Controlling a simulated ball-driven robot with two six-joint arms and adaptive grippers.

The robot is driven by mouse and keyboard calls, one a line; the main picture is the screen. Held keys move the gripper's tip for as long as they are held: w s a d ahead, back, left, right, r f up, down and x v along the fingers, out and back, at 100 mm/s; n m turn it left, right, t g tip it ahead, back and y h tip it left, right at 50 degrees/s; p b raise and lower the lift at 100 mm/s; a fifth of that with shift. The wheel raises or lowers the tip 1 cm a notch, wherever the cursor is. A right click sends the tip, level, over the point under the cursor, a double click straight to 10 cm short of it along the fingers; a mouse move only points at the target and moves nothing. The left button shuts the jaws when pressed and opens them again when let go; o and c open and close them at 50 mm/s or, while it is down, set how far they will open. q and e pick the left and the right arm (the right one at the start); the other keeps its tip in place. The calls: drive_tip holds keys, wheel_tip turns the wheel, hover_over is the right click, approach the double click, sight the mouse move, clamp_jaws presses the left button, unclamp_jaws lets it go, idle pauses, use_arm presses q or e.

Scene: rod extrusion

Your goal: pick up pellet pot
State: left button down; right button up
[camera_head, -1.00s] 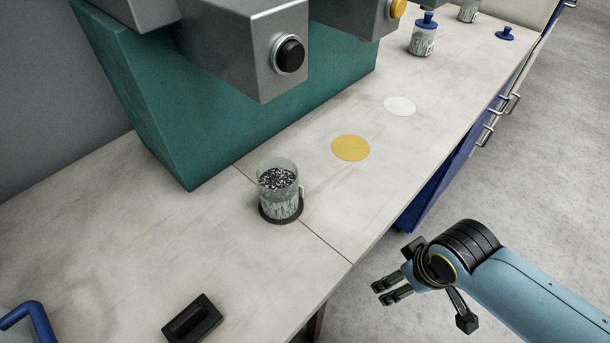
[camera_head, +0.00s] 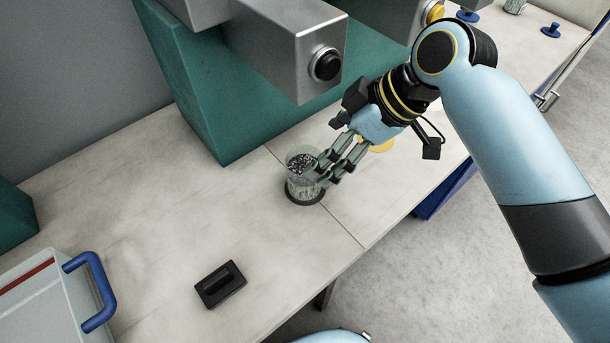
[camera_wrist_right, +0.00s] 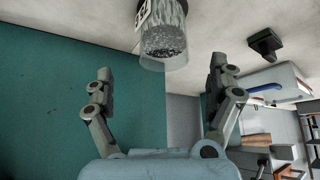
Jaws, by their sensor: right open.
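The pellet pot (camera_head: 300,187) is a clear, open-topped cylinder with dark grey pellets, upright on a black round base (camera_head: 308,200) on the bench. It also shows in the right wrist view (camera_wrist_right: 163,35), between the two spread fingers and beyond their tips. My right gripper (camera_head: 330,172) is open and close to the pot's right side; its fingers overlap the pot's right edge in the head view, and I cannot tell if they touch. In the right wrist view the open right gripper (camera_wrist_right: 163,82) has nothing between its fingers. My left gripper is not in view.
A grey machine head with a black knob (camera_head: 325,64) overhangs the bench beside a teal housing (camera_head: 215,90). A black block (camera_head: 220,284) lies in front. A grey case with a blue handle (camera_head: 98,290) stands at lower left. A yellow disc (camera_head: 380,146) is partly hidden by my right gripper.

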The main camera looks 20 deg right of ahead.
sight(301, 189)
drive_tip(key=x, duration=0.3)
drive_tip(key=shift+a+f, duration=0.2)
drive_tip(key=shift+f, duration=0.1)
drive_tip(key=x, duration=0.5)
drive_tip(key=shift+s+d+f, duration=0.1)
drive_tip(key=shift+s+f, duration=0.15)
drive_tip(key=shift+f, duration=0.1)
drive_tip(key=c, duration=1.6)
